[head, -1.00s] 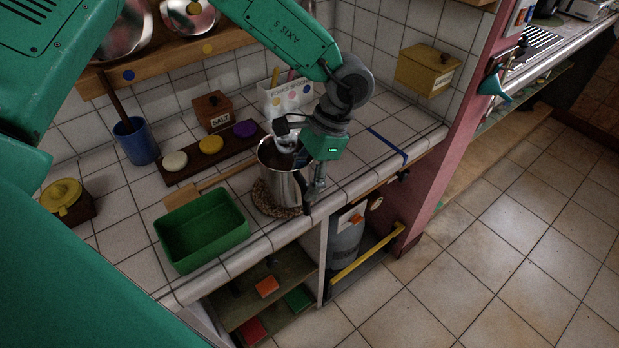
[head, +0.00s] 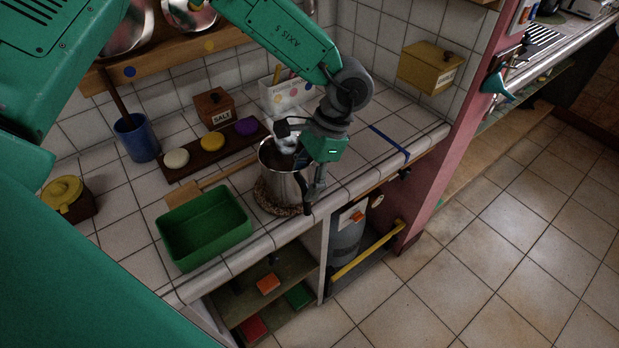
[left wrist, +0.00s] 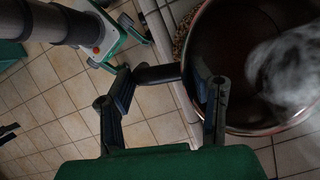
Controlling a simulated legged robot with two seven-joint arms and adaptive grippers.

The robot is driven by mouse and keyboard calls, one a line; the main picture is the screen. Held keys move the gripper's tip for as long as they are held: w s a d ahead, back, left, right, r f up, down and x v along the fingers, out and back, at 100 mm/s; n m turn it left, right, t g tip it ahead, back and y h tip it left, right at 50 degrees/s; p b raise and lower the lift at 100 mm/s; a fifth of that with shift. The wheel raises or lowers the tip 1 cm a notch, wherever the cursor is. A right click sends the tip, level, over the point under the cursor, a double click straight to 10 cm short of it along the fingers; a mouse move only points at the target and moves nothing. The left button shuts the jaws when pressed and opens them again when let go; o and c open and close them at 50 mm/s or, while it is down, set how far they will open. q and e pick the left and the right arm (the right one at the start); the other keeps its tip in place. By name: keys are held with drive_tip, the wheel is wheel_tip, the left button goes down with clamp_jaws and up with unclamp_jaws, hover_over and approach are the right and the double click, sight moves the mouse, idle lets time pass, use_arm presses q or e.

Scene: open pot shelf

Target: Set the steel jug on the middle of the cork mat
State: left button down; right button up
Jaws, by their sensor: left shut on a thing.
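The steel jug (head: 284,187) stands upright over the round cork mat (head: 264,200) near the counter's front edge in the head view. The mat shows around its base, mostly at the left and front. I cannot tell whether the base touches the mat. My left gripper (head: 312,182) is at the jug's right side, shut on its dark handle. In the left wrist view my gripper's fingers (left wrist: 160,88) lie around the handle, beside the jug's open rim (left wrist: 240,128).
A green tray (head: 205,253) and a wooden paddle (head: 205,188) lie left of the mat. Behind are a dark board (head: 195,167) with coloured discs, a salt box (head: 214,108) and a blue cup (head: 137,138). Counter right of the jug, towards the blue stripe (head: 389,143), is clear.

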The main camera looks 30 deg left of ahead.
use_arm(q)
drive_tip(key=c, duration=0.8)
unclamp_jaws()
drive_tip(key=shift+a, duration=0.15)
drive_tip(key=shift+o, duration=0.8)
drive_tip(key=shift+a, duration=0.15)
drive_tip(key=shift+d, duration=0.3)
drive_tip(key=v, duration=1.2)
use_arm(e)
drive_tip(key=shift+d, duration=0.1)
use_arm(q)
drive_tip(key=shift+a+f, duration=0.1)
drive_tip(key=shift+a, duration=0.1)
